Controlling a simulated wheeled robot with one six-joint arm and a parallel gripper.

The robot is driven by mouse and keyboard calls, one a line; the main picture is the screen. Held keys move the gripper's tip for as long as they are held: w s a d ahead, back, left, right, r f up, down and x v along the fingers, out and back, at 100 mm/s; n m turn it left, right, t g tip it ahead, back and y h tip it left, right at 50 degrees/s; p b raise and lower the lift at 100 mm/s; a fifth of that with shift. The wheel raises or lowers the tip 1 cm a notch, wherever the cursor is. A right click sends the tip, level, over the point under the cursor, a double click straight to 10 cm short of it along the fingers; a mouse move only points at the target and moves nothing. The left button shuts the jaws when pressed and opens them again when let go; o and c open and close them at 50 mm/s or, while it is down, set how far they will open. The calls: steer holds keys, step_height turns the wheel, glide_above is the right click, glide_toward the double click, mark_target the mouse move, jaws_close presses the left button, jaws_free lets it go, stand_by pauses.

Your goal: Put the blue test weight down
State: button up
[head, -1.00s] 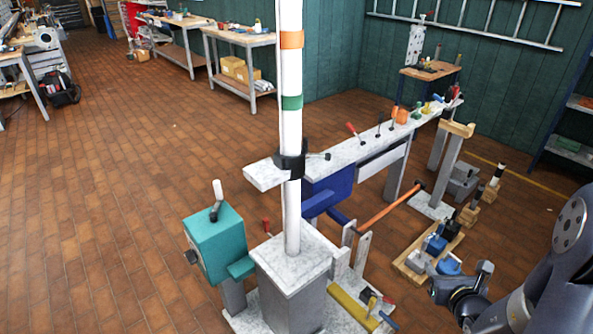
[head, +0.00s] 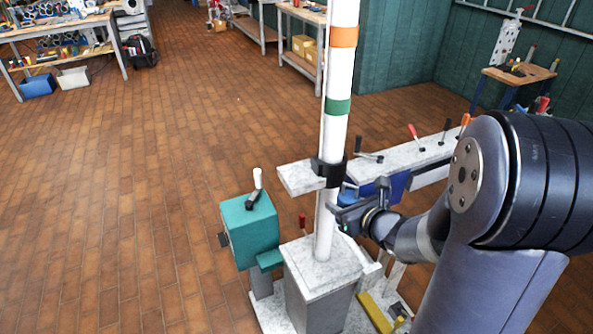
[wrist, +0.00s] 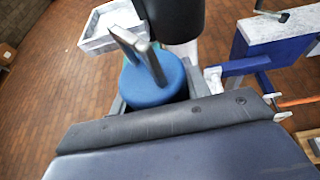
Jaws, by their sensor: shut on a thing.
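The blue test weight (wrist: 157,83) is a round blue body with a grey handle on top, in the wrist view. My gripper (wrist: 140,50) is shut on it. In the head view the blue weight (head: 347,194) shows only as a small patch beside my gripper (head: 345,212), next to the white mast (head: 328,222). It is held up in the air, just below the black collar (head: 328,172) on the mast. My own arm hides much of the area to the right.
A small pale stone shelf (head: 300,179) juts left from the mast at collar height; it also shows in the wrist view (wrist: 108,26). A teal box (head: 250,229) with a lever stands left of the pale mast base (head: 320,268). The brick floor at left is clear.

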steer(key=s+a+r+n+y+p, duration=0.15)
steer(key=s+r, duration=0.35)
steer(key=r, duration=0.5)
steer(key=p, duration=0.3)
glide_above(298, 172)
steer(key=shift+s+f, duration=0.1)
steer(key=shift+f, duration=1.9)
steer(key=shift+f+b, duration=0.25)
steer(key=shift+b, duration=0.05)
steer(key=o, duration=0.9)
steer(key=shift+g, duration=0.3)
steer(key=shift+c, duration=0.2)
steer(key=shift+r, duration=0.1)
steer(key=shift+r+p, duration=0.15)
steer(key=shift+p, duration=0.15)
steer(key=b+v, duration=0.1)
steer(key=v, duration=1.1)
